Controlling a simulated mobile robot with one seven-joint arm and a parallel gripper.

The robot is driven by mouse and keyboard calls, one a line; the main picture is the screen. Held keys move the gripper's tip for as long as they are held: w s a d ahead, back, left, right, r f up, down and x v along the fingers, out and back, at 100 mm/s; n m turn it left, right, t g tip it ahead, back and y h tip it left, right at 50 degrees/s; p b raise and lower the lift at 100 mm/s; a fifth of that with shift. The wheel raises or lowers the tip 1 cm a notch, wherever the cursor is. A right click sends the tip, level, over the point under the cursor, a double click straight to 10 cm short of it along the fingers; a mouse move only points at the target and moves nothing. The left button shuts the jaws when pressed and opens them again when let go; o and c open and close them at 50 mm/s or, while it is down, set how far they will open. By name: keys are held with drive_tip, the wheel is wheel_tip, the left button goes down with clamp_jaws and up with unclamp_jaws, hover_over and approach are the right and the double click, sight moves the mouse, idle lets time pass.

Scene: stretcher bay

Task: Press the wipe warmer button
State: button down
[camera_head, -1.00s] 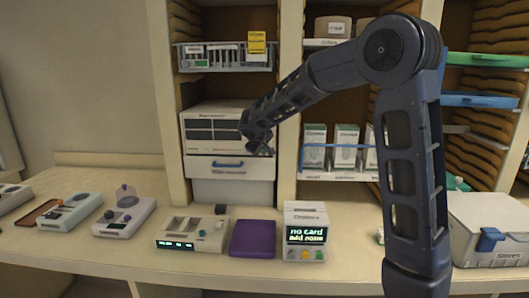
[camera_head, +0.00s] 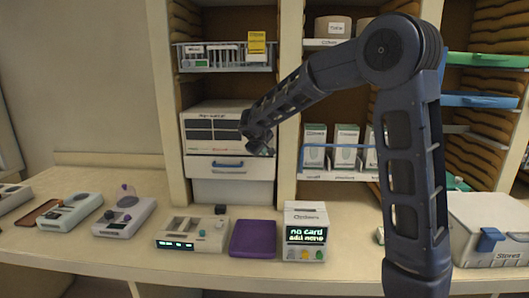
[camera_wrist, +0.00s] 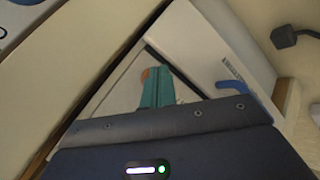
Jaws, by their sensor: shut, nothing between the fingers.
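A white cabinet unit (camera_head: 213,113) with dark front panels sits in the left cubby, above a drawer (camera_head: 229,166) with a blue handle. Its label is too small to read, so I cannot tell for sure whether it is the wipe warmer. No button can be made out on it. My gripper (camera_head: 262,147) is shut and empty at the unit's right front side, hiding part of that side. I cannot tell whether it touches. In the wrist view, a teal piece with an orange end (camera_wrist: 155,88) shows beyond my dark wrist, beside a white barcoded surface (camera_wrist: 215,50).
A wire basket (camera_head: 224,58) hangs above the unit. The counter holds several small devices, a purple pad (camera_head: 253,239) and a box with a lit "no card" display (camera_head: 306,235). A lidded white bin (camera_head: 492,225) stands at right. Cubby posts stand close beside my forearm.

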drive_tip(key=shift+w, duration=0.2)
idle(0.5)
drive_tip(key=shift+w, duration=0.25)
drive_tip(key=shift+s, duration=0.5)
idle(0.4)
drive_tip(key=s, duration=0.5)
drive_tip(key=shift+s, duration=0.4)
